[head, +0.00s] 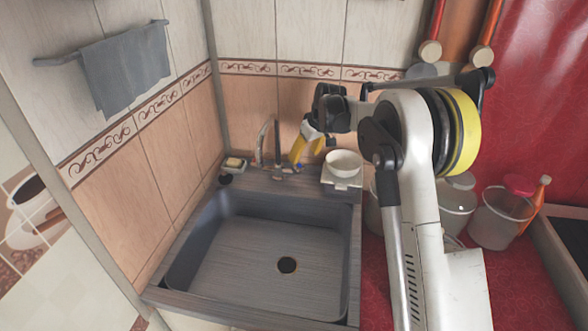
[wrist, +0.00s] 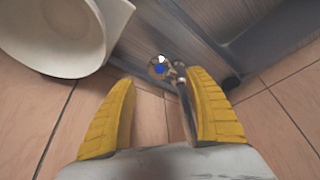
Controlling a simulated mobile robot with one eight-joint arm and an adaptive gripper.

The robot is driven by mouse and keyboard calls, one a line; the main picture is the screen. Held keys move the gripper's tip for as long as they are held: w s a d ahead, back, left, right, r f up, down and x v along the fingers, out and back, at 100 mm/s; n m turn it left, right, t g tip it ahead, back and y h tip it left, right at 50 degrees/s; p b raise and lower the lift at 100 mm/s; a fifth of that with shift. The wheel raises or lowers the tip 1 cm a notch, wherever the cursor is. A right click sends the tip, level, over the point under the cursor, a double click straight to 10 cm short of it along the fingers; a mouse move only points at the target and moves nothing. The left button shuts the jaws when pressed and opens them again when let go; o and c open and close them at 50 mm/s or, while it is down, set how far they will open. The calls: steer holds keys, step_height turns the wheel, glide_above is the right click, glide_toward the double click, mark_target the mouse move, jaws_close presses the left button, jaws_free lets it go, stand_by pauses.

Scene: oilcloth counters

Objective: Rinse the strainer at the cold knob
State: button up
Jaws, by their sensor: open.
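My gripper (head: 305,155) is open and empty, its yellow fingers pointing down at the back of the sink, just right of the faucet (head: 277,145). In the wrist view, a small round knob with a blue mark (wrist: 158,69) shows between and beyond the fingertips; I cannot tell whether they touch it. The metal spout lies by the right finger. A white bowl (head: 343,163) stands right of the gripper on a pale block, and shows at the upper left of the wrist view (wrist: 50,30). I cannot make out a strainer for certain.
The grey sink basin (head: 225,262) looks empty, with a dark drain (head: 287,265). A soap dish (head: 234,163) sits left of the faucet. A grey towel (head: 126,70) hangs on the left wall. Translucent containers (head: 497,218) stand on the red counter at right, behind my arm.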

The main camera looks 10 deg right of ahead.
mark_target(299, 165)
steer(key=b+x, duration=0.2)
steer(key=x, duration=0.6)
steer(key=shift+w+f, duration=0.1)
steer(key=shift+f, duration=0.05)
steer(key=c, duration=1.2)
